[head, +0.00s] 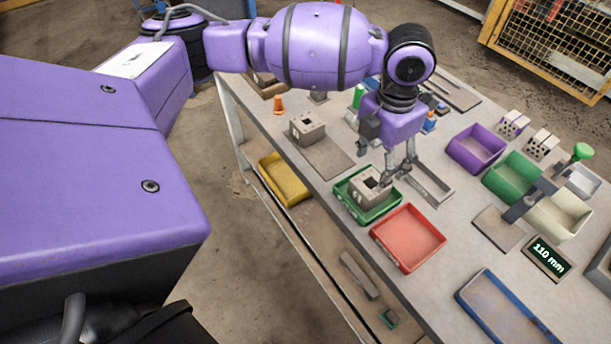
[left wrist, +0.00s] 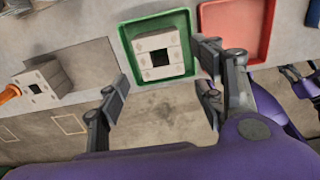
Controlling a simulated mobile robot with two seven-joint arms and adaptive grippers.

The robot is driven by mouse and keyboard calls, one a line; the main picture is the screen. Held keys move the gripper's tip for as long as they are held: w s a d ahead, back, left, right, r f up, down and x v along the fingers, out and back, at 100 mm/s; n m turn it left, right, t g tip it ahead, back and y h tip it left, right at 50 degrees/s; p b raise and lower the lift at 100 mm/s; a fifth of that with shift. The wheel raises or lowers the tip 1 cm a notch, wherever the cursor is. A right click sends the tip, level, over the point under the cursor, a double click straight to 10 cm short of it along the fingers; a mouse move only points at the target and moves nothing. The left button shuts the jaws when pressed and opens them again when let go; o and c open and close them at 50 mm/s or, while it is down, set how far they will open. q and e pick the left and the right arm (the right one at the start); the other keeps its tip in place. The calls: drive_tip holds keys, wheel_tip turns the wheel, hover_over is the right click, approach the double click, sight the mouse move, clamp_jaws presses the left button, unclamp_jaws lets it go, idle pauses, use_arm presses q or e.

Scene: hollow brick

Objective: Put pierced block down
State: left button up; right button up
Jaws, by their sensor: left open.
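A pale grey pierced block (head: 362,191) with a square hole in its top sits in the green tray (head: 343,207) near the table's front edge. The left wrist view shows the same block (left wrist: 157,43) from above, inside the green tray (left wrist: 128,52). My left gripper (head: 386,167) is open over the back part of that tray. In the left wrist view the fingers of my left gripper (left wrist: 160,78) stand apart on either side of the block, with no clear contact. A second pierced block (head: 309,134) stands on the table to the left.
A red tray (head: 407,238) lies right beside the green one. A yellow bin (head: 286,180) sits lower, at the table's side. Purple (head: 476,149) and green (head: 513,178) bins stand farther back.

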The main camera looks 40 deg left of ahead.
use_arm(q)
wheel_tip(320, 180, up, 3)
drive_tip(key=shift+r, duration=0.1)
idle(0.4)
